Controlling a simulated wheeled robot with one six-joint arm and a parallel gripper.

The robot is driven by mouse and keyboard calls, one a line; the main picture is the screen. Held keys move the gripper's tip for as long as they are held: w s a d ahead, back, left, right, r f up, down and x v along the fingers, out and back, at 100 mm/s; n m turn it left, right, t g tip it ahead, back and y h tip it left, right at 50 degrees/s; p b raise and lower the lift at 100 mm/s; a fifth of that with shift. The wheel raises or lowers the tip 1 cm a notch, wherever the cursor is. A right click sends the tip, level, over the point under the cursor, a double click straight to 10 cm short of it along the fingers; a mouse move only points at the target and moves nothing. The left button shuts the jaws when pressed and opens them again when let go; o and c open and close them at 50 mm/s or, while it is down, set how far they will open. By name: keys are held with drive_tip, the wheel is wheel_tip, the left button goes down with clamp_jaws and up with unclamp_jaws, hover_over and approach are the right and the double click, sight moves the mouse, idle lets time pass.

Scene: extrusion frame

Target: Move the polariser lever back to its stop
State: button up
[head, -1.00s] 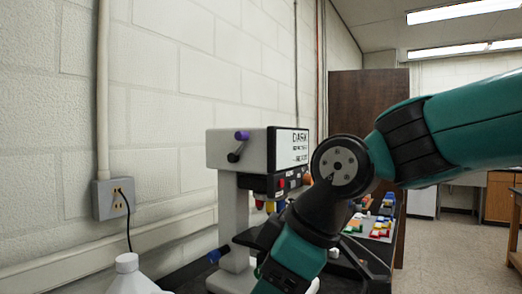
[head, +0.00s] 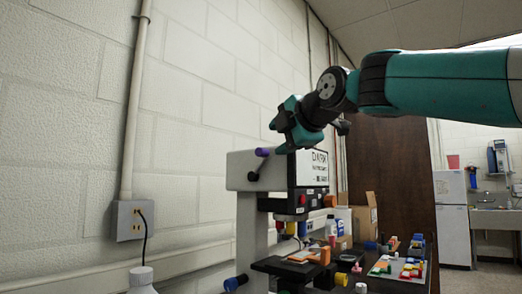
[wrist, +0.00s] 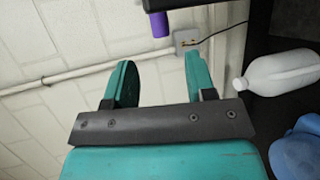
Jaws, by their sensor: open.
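A tall light-grey instrument (head: 247,215) with a dark front stands by the wall in the head view. A purple-knobbed lever (head: 264,152) sticks out of its upper side, with a short black lever (head: 253,176) just below; I cannot tell by label which is the polariser lever. The purple knob also shows in the wrist view (wrist: 159,24), beyond the fingertips. My gripper (head: 279,135) is above the instrument's head, close over the purple knob in the picture. In the wrist view my gripper (wrist: 159,62) is open, with nothing between its fingers.
Coloured knobs (head: 291,228) sit under the instrument's head, above a black stage. A blue knob (head: 235,283) is low on its side. A wall outlet (head: 130,221) with a cord and a white jug (head: 141,280) are at left. A tray of coloured blocks (head: 397,268) is at right.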

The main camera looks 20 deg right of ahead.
sight(264, 150)
drive_tip(key=p+x, duration=0.2)
drive_tip(key=x, duration=0.7)
drive_tip(key=shift+w+f, duration=0.1)
drive_tip(key=shift+w, duration=0.15)
